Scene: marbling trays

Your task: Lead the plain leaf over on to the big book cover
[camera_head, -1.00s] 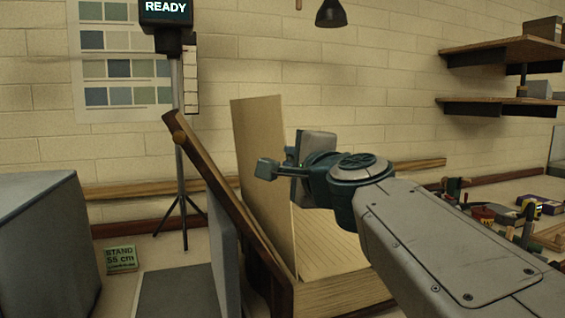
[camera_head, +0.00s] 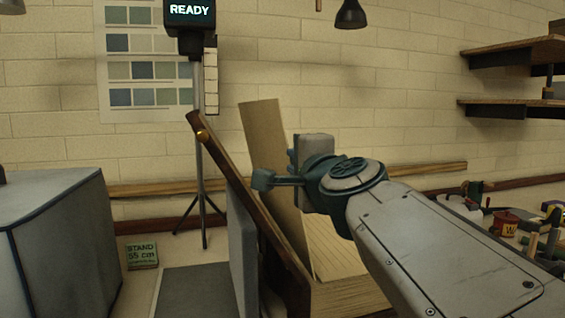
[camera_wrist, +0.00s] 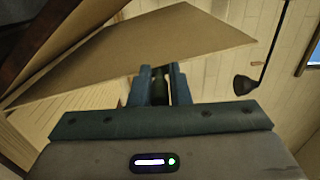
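The big book stands open in the head view. Its brown cover (camera_head: 228,180), with a brass knob near the top, leans to the left. The plain tan leaf (camera_head: 262,135) stands up from the page block (camera_head: 338,262) and tilts left towards the cover, with a gap between them at the top. My gripper (camera_head: 291,160) is at the right face of the leaf, partly hidden by my own wrist parts.
A tripod display reading READY (camera_head: 190,12) and a small green STAND sign (camera_head: 142,255) are behind. Tools and tins (camera_head: 508,222) lie at the right.

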